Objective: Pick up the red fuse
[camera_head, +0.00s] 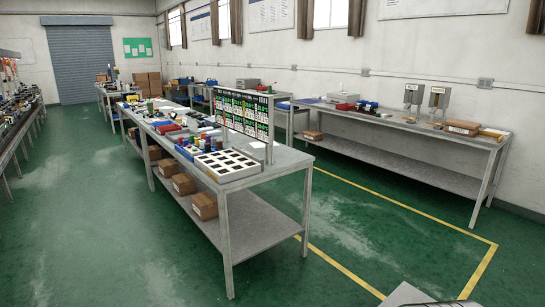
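A long grey workbench (287,160) stands in the middle of the room with many small parts on it. A flat red item (168,128) lies on it, left of the display rack. At this size I cannot tell whether it or any other small red spot is the red fuse. A white tray with dark square compartments (227,166) sits at the bench's near end. Small dark, red and blue parts stand just behind the tray. My gripper is not in view.
A rack of lit displays (243,112) stands along the bench's right side. Cardboard boxes (204,206) sit on its lower shelf. Another bench (400,122) runs along the right wall. Green floor is clear on the left and between the benches, where yellow lines (345,275) cross it.

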